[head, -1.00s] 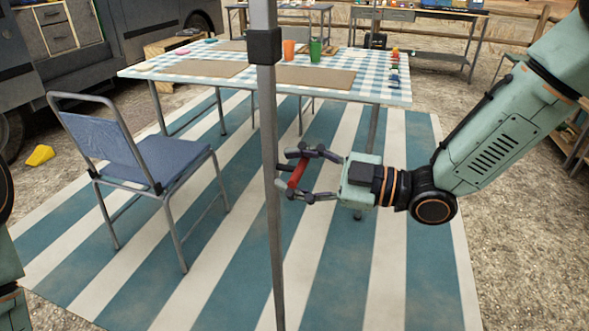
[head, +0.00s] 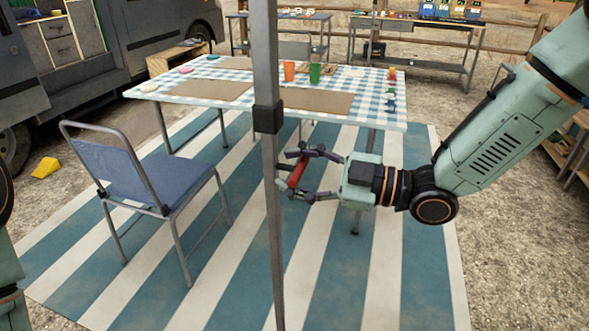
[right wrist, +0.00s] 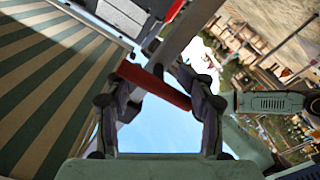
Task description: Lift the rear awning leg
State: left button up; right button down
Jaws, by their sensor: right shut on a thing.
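The awning leg (head: 272,215) is a grey upright pole in the middle of the head view, with a dark collar (head: 268,117) around it. Its top and foot are out of the picture. A red handle (head: 297,174) sits at the pole's right side, a little below the collar. My right gripper (head: 300,171) is shut on the red handle, coming from the right. In the right wrist view the red handle (right wrist: 155,86) lies across between the fingers, beside the grey leg (right wrist: 182,38). My left gripper is out of view; only bits of my left arm show at the left edge.
A blue folding chair (head: 160,185) stands left of the leg on the striped mat (head: 330,270). A table with a checked cloth (head: 385,115) holds cups and mats behind the leg. A yellow block (head: 44,170) lies by the van. The striped awning (right wrist: 50,75) shows overhead in the wrist view.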

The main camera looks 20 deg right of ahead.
jog(key=shift+r+p, duration=0.45)
jog(key=shift+r, duration=0.5)
jog(key=shift+w, duration=0.1)
jog(key=c, duration=0.6)
grip_release()
jog(key=shift+w, duration=0.1)
jog(key=shift+s, duration=0.2)
jog(key=shift+d, duration=0.15)
